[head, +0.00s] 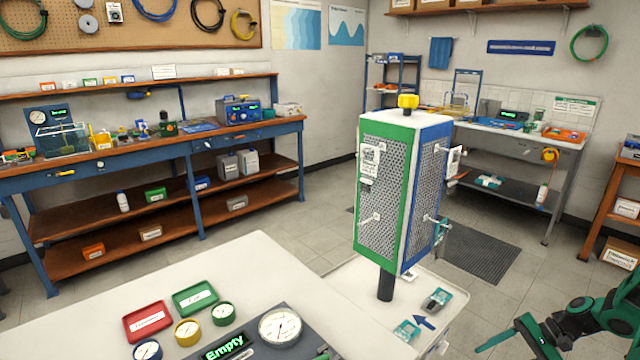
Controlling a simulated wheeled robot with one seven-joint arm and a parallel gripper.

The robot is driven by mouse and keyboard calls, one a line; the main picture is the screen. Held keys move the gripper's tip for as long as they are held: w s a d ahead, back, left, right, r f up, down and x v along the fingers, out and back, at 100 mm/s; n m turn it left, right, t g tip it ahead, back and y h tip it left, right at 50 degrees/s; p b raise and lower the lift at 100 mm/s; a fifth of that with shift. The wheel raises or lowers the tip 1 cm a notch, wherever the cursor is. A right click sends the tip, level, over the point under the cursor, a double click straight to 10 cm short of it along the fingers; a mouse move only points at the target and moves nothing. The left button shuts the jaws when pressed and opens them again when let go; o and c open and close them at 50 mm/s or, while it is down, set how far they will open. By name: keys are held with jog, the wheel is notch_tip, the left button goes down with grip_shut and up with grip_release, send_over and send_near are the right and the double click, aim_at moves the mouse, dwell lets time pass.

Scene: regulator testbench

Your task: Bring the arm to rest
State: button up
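My arm, dark with teal-green parts, enters at the bottom right corner in the head view. My gripper (512,338) is low at its left end, partly cut off by the lower picture edge. How far its fingers are apart is not clear, and I see nothing held in it. It is to the right of the white table and the display tower, apart from both.
A tower (382,190) with green and blue mesh panels stands on a white stand (345,285). A white table (90,325) in front carries gauges, a red tray (148,321) and a green tray (195,299). Benches line the walls. Floor is open around the dark mat (480,253).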

jog(key=s+a+r+n+g+h, duration=0.1)
jog(key=s+a+r+n+h, duration=0.3)
jog(key=r, duration=0.8)
jog(key=s+r+m+g+h, duration=0.1)
jog(key=s+r+g+h, duration=0.15)
jog(key=s+r, duration=0.6)
jog(key=s+a+r+n+t+h, duration=0.1)
jog(key=s+a+r, duration=0.4)
jog(key=s+r, duration=0.5)
jog(key=shift+s+a+r+t+h, duration=0.15)
jog(key=shift+r+t+h, duration=0.25)
jog(key=shift+t+h, duration=0.2)
jog(key=shift+w+f, duration=0.25)
jog(key=shift+w, duration=0.35)
